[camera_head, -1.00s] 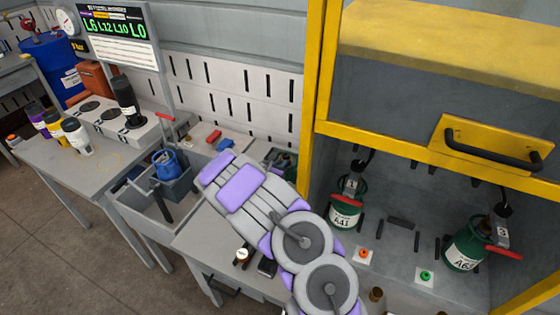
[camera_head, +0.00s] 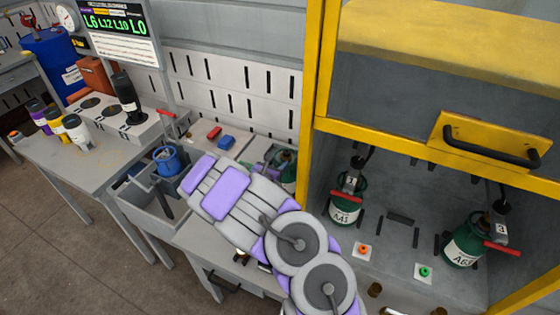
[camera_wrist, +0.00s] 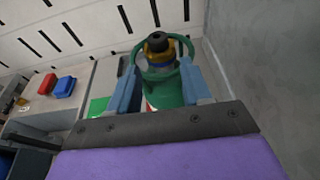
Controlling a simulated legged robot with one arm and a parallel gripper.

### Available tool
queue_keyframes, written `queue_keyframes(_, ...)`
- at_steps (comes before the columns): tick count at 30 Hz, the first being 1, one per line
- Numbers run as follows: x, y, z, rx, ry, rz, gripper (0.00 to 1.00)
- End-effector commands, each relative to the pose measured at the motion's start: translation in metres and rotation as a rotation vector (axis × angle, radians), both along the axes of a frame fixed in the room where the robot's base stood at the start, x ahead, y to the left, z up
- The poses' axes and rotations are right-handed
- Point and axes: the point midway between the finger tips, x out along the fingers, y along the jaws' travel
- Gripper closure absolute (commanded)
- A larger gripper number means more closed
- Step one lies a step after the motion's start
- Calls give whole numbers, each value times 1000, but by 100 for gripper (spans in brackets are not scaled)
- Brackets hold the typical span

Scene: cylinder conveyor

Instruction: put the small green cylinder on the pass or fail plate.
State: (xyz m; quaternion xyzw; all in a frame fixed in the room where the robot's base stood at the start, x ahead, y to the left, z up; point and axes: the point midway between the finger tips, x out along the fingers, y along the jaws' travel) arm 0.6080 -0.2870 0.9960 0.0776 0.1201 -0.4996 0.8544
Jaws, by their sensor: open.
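A small green cylinder (camera_wrist: 165,92) with a dark valve and green collar stands upright between the fingers of my gripper (camera_wrist: 160,62) in the wrist view. The fingers are open, one at each side of it; whether either touches it I cannot tell. In the head view the green cylinder (camera_head: 288,165) is partly behind my arm, beside the yellow cabinet frame, and my gripper is hidden. A flat green plate (camera_wrist: 98,106) shows left of the fingers in the wrist view. Pass and fail markings cannot be read.
Two larger green cylinders (camera_head: 345,205) (camera_head: 466,240) with labels stand in the yellow-framed cabinet (camera_head: 312,120). A red block (camera_head: 214,133) and a blue block (camera_head: 226,142) lie on the bench. A slotted wall is behind; a grey wall stands close right of the gripper in the wrist view.

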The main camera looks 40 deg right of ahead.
Motion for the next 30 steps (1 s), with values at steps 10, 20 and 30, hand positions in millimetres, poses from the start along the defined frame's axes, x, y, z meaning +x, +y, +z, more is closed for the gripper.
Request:
queue_keyframes(10,-28,55,21,-4,-2,5,51)
queue_keyframes(20,-39,69,24,0,0,1,51)
queue_keyframes(30,-39,70,24,-2,-1,1,51)
